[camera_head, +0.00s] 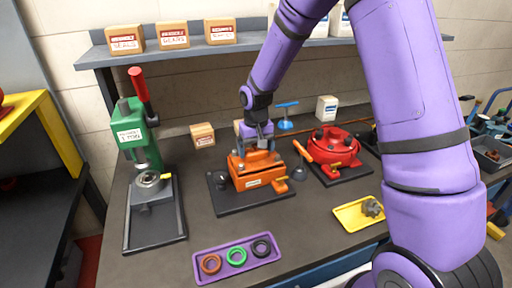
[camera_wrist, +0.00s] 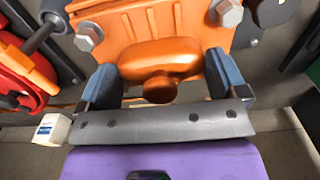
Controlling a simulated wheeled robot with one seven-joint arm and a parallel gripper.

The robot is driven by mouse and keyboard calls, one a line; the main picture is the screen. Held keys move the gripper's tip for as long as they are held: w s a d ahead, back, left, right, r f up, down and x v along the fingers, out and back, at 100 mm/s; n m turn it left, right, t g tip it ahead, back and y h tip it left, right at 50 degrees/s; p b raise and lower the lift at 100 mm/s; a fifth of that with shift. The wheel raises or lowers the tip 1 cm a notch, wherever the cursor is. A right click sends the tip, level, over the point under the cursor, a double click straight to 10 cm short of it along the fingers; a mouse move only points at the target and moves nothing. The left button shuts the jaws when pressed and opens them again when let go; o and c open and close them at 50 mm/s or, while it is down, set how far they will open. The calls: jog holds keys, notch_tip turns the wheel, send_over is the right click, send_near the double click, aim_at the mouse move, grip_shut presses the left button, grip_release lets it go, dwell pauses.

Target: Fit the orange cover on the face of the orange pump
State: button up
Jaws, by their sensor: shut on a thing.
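The orange pump (camera_head: 252,181) stands on a dark base plate near the middle of the bench. My gripper (camera_head: 264,142) is over its top, pointing down. In the wrist view, my gripper (camera_wrist: 165,85) has its two blue-grey fingers on either side of a rounded orange piece with a round knob, which I take to be the orange cover (camera_wrist: 160,58). It is shut on this piece. An orange plate with two bolt heads (camera_wrist: 150,22) lies right behind the piece. I cannot tell whether the cover touches the pump face or is seated on it.
A red pump (camera_head: 333,146) stands close on the right, with an orange-handled tool (camera_head: 303,152) between. A green press (camera_head: 140,135) is at left. A purple tray (camera_head: 222,274) with rings and a yellow tray (camera_head: 350,216) lie in front. A shelf (camera_head: 260,46) with boxes hangs behind.

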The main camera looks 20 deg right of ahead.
jog(key=shift+f, duration=0.55)
jog(key=o, duration=1.3)
jog(key=shift+r, duration=3)
notch_tip(320, 180, up, 11)
jog(key=shift+f, duration=0.1)
